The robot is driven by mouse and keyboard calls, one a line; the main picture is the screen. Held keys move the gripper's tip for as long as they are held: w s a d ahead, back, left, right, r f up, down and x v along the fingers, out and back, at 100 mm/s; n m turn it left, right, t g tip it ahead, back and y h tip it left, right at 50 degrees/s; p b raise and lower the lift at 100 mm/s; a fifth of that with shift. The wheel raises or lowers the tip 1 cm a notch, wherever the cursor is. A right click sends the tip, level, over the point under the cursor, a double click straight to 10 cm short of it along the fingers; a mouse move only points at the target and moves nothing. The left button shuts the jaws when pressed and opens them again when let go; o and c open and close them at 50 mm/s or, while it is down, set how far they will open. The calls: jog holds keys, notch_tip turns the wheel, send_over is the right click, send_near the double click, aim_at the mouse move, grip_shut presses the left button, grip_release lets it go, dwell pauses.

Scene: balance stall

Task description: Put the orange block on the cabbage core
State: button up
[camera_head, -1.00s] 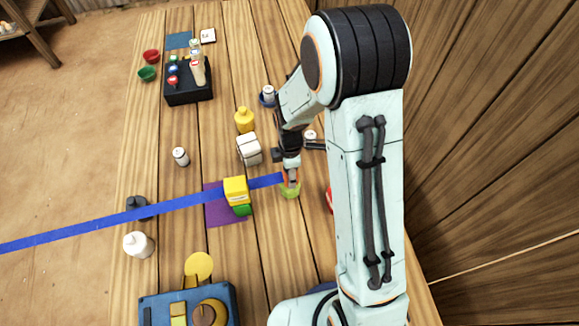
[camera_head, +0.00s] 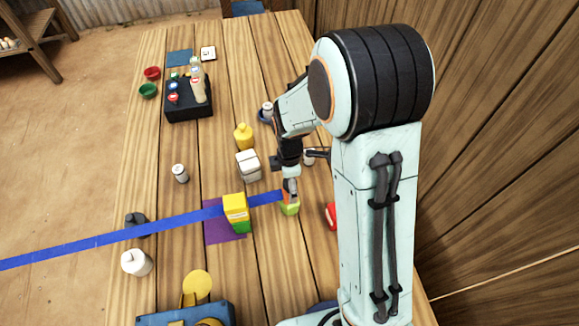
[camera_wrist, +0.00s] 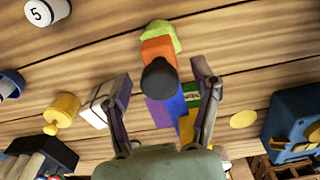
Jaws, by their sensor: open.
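The orange block (camera_head: 286,195) is directly over the light-green cabbage core (camera_head: 290,209) and seems to touch it. In the wrist view the orange block (camera_wrist: 158,50) overlaps the near side of the cabbage core (camera_wrist: 163,30). My gripper (camera_head: 289,188) points down at the orange block, close above it. In the wrist view its two fingers are spread wide, and a dark round shape I cannot identify lies between them, hiding the near part of the orange block.
A yellow block (camera_head: 235,203) stands over a green one on a purple mat (camera_head: 217,230), left of the gripper. A blue strip (camera_head: 130,232) crosses here. A white block (camera_head: 248,165) and yellow bottle (camera_head: 244,136) stand behind. A red object (camera_head: 331,214) lies to the right.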

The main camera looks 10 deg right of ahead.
notch_tip(320, 180, up, 8)
jog(key=shift+r, duration=0.2)
jog(key=s+r+m, duration=0.3)
jog(key=s+m, duration=0.5)
jog(key=s, duration=0.1)
jog(key=s+r+m, duration=0.3)
jog(key=s+m, duration=0.5)
jog(key=s, duration=0.2)
jog(key=shift+s+d+r+m+y, duration=0.2)
jog(key=shift+r+m+y, duration=0.1)
jog(key=shift+m+y, duration=0.1)
